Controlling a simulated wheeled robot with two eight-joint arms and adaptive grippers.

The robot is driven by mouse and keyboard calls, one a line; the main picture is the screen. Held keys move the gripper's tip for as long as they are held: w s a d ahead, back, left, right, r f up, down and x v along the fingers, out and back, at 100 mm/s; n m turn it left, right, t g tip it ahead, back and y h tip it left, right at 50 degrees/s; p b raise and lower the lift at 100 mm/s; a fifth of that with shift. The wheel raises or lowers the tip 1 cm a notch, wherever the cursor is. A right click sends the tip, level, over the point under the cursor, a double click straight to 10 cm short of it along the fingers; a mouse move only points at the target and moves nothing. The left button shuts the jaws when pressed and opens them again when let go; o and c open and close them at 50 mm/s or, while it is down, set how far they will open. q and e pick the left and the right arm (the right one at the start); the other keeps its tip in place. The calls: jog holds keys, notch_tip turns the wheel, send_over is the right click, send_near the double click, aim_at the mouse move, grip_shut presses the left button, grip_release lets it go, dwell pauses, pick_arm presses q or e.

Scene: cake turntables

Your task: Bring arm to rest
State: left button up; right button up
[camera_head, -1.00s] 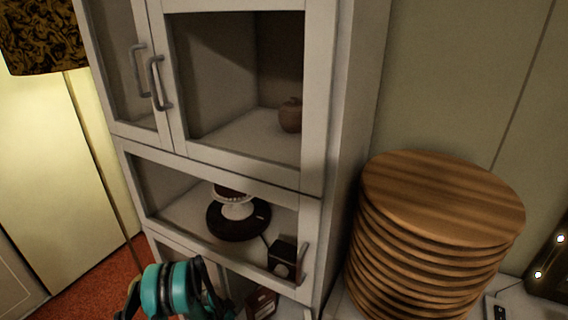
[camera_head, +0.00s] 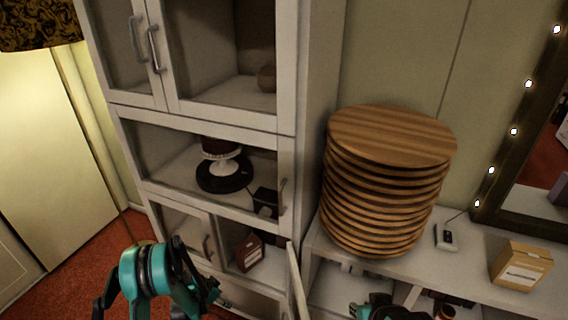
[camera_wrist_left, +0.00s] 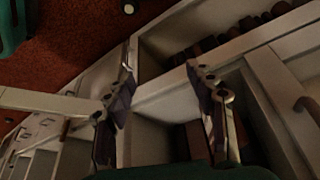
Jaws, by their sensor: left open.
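My left arm, teal and black, is at the lower left in the head view. Its gripper (camera_head: 205,292) is in front of the cabinet's lower part, its tips hard to make out. In the left wrist view the two fingers (camera_wrist_left: 163,108) are spread apart with nothing held between them. They point at the white cabinet's lower shelves. A teal and black part of my right arm shows at the bottom edge of the head view; its fingers cannot be made out.
A white cabinet (camera_head: 206,112) holds a dark turntable (camera_head: 225,178) with a cake on a white stand. A lower cabinet door (camera_head: 298,283) stands open; a brown box (camera_head: 249,253) is inside. Stacked round wooden boards (camera_head: 392,135) and a tan box (camera_head: 521,266) stand on the counter right.

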pick_arm(q)
jog(key=s+d+r+n+t+y, duration=0.1)
jog(key=s+d+r+n, duration=0.1)
jog(key=r, duration=1.2)
jog(key=s+d+r+n+y, duration=0.1)
jog(key=r+n, duration=0.1)
jog(key=r, duration=1.2)
jog(key=s+d+r+n+t, duration=0.1)
jog(key=s+r, duration=0.2)
jog(key=s, duration=0.3)
jog(key=s+d+r+n+t, duration=0.1)
jog(key=s+r+n, duration=0.1)
jog(key=s+r, duration=0.2)
jog(key=s+d+r+n+y, duration=0.1)
jog(key=s+r, duration=0.3)
jog(key=s, duration=0.6)
jog(key=shift+s+n+t, duration=0.2)
jog(key=shift+n+t, duration=0.2)
